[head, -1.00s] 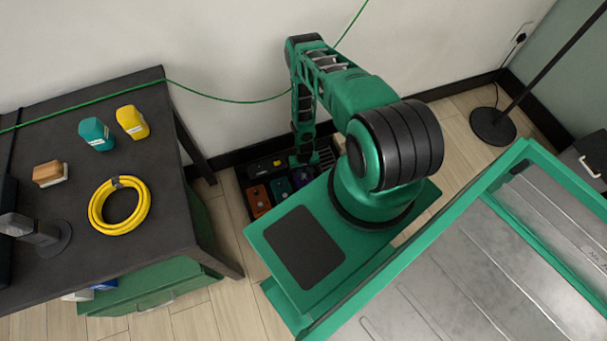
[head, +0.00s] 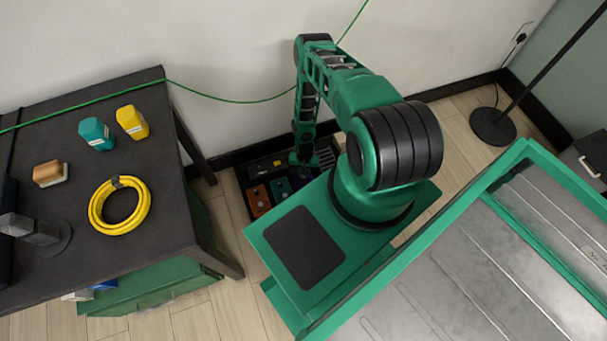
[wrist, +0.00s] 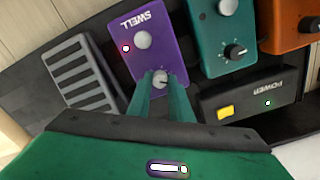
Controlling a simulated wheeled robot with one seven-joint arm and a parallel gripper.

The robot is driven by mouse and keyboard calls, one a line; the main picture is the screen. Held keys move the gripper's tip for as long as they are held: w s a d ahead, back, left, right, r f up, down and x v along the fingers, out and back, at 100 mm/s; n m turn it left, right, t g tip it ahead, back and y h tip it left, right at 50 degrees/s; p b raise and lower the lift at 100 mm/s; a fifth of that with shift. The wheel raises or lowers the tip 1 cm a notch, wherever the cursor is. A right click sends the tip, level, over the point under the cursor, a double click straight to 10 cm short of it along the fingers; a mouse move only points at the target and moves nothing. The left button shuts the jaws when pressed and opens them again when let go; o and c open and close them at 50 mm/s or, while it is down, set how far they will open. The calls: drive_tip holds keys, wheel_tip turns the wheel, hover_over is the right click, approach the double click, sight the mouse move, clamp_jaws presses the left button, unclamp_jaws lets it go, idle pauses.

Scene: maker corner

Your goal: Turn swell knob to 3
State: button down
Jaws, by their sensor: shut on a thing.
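The swell pedal (wrist: 161,51) is purple, with the word SWELL printed on it, upside down in the wrist view. It has a lit red light and a round silver footswitch (wrist: 142,40). Its small grey knob (wrist: 160,82) sits between the two green fingers of my gripper (wrist: 162,76), which is shut on it. The number that the knob points to cannot be read. In the head view my gripper (head: 302,157) is down at the pedalboard on the floor, and my arm partly hides the pedals.
A teal pedal (wrist: 224,40) and an orange pedal (wrist: 285,25) stand beside the swell pedal. A black power box (wrist: 245,98) with a yellow switch and a grey ribbed treadle (wrist: 80,77) are close by. A dark table (head: 150,218) stands left, with a green cable above the board.

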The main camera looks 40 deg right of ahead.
drive_tip(key=shift+d, duration=0.1)
drive_tip(key=c, duration=1.6)
unclamp_jaws()
wheel_tip(320, 180, up, 11)
drive_tip(key=shift+f, duration=0.15)
